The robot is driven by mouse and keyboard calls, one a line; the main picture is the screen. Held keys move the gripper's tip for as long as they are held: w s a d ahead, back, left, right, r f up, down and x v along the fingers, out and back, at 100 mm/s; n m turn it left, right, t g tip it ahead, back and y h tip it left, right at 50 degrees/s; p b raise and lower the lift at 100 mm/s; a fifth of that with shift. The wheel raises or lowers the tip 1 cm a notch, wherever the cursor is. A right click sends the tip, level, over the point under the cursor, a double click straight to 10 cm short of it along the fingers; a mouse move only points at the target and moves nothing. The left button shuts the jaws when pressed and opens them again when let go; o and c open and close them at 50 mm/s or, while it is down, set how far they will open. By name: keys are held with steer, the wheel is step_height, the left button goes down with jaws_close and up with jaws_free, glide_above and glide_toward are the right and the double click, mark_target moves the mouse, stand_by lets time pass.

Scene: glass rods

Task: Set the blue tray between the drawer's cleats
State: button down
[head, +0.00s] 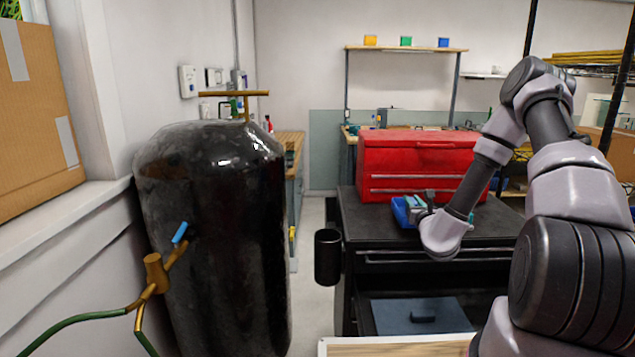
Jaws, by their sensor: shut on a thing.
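The blue tray (401,213) is at the black cart top, in front of the red toolbox. Something grey and teal shows in it or just over it, too small to make out. My gripper (424,203) is at the tray's right part, shut on it; my wrist hides the tray's right side and most of the fingers. I cannot tell whether the tray touches the cart top. A light wooden piece with a pale rim (400,348) is cut off at the bottom edge; I cannot tell whether it is the drawer. No cleats can be made out.
The red toolbox (410,160) stands behind the tray on the black cart (365,222). A black cup-like holder (328,257) hangs at the cart's left. A blue-grey panel (400,318) lies low in the cart. A large black tank (215,250) stands left; a floor gap separates it from the cart.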

mark_target(415, 203)
steer(key=s, duration=0.2)
steer(key=s+a+r, duration=0.1)
steer(key=s, duration=0.3)
steer(key=shift+a+r, duration=0.2)
steer(key=shift+r, duration=0.2)
steer(key=shift+a, duration=0.15)
steer(key=shift+d, duration=0.2)
